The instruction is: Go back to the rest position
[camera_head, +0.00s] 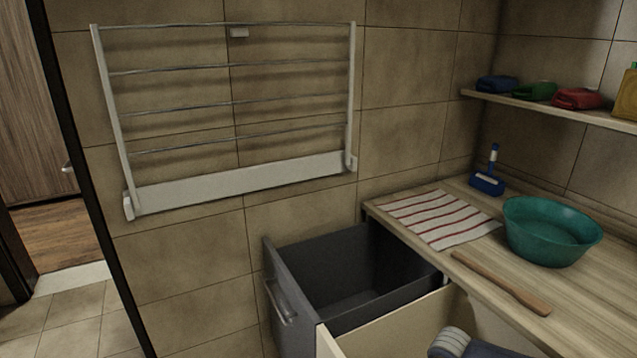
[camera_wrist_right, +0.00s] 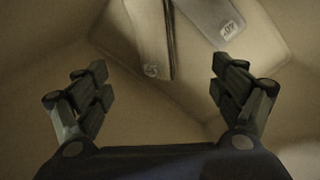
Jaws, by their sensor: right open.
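My right gripper (camera_wrist_right: 160,88) shows in the right wrist view with its two fingers wide apart and nothing between them. It points into a beige, box-like space, where a grey flat item with a white label (camera_wrist_right: 229,29) and a brownish item with a round mark (camera_wrist_right: 152,70) lie beyond the fingertips. In the head view part of my right arm shows at the bottom, over the open beige drawer (camera_head: 395,325); the gripper itself is hidden there. My left gripper is in neither view.
A dark grey drawer (camera_head: 284,291) stands open beside the beige one. The wooden counter holds a striped cloth (camera_head: 440,217), teal basin (camera_head: 552,231), wooden stick (camera_head: 501,283) and blue brush (camera_head: 488,178). A drying rack (camera_head: 240,181) hangs on the wall. A doorway is at left.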

